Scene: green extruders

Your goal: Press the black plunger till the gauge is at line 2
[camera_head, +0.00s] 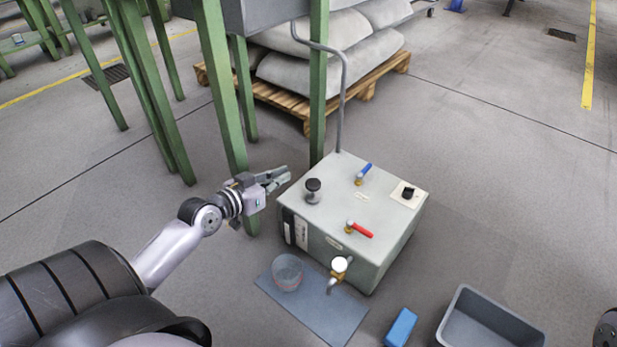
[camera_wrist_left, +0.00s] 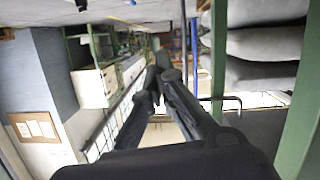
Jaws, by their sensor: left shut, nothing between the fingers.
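The black plunger (camera_head: 313,187) stands upright on the top of a grey-green box (camera_head: 352,212), near its left corner. A gauge panel (camera_head: 296,227), dark with a pale strip, is on the box's left front face; its reading is too small to tell. My left gripper (camera_head: 284,175) is shut and empty, up and to the left of the plunger in the head view and apart from it. Its shut fingers also show in the left wrist view (camera_wrist_left: 158,68), where neither plunger nor box can be made out.
The box also bears a blue lever (camera_head: 364,173), a red lever (camera_head: 360,229), a black knob (camera_head: 408,193) and a front tap (camera_head: 338,268). A clear beaker (camera_head: 287,271) stands on a blue mat (camera_head: 325,318). Green posts (camera_head: 318,80) rise behind.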

